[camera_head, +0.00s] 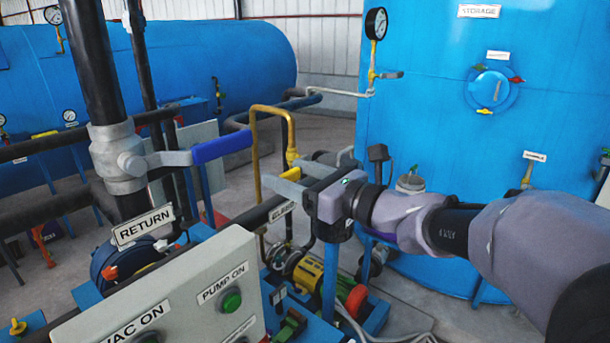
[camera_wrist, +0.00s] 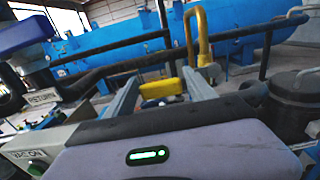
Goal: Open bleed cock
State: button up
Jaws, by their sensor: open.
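The bleed cock's yellow lever (camera_head: 292,174) sits by the dark horizontal pipe, under a bent yellow pipe (camera_head: 272,108). A small label on the pipe below appears to read BLEED (camera_head: 283,211). My gripper (camera_head: 287,176) is open, its fingers pointing left toward the lever. In the wrist view, the yellow lever (camera_wrist: 161,88) shows between the two fingertips of my gripper (camera_wrist: 161,90). I cannot tell whether either finger touches it. The cock's body is mostly hidden behind the fingers and gripper.
A blue-handled valve (camera_head: 222,145) stands left of my gripper. The control panel (camera_head: 170,305) with green buttons is in front, beside the RETURN sign (camera_head: 143,225). The blue storage tank (camera_head: 430,120) stands at right. A yellow motor (camera_head: 288,268) lies below.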

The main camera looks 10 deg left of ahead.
aim_at(290, 171)
jog(key=shift+w+a, duration=0.2)
jog(key=shift+a, duration=0.2)
grip_shut()
jog(key=r+m+p, duration=0.1)
jog(key=p, duration=0.1)
jog(key=r+m+p, duration=0.1)
jog(key=p, duration=0.2)
jog(key=r+m+p, duration=0.1)
jog(key=p, duration=0.1)
jog(key=shift+w+d+r, duration=0.15)
jog(key=shift+w, duration=0.1)
jog(key=r+m+p, duration=0.1)
jog(key=p, duration=0.2)
jog(key=w+r+m+p, duration=0.1)
jog(key=m+p, duration=0.1)
jog(key=p, duration=0.1)
jog(key=d+r+m+p, duration=0.1)
jog(key=p, duration=0.3)
jog(key=shift+w+m, duration=0.3)
jog(key=shift+m, duration=0.1)
jog(key=w+d+r+m+p, duration=0.1)
jog(key=w+d+m+p, duration=0.2)
jog(key=p, duration=1.5)
jog(key=shift+w+d+r+m, duration=0.3)
jog(key=shift+w+m, duration=1.25)
jog(key=shift+m, duration=2.05)
jog(key=shift+f, duration=0.1)
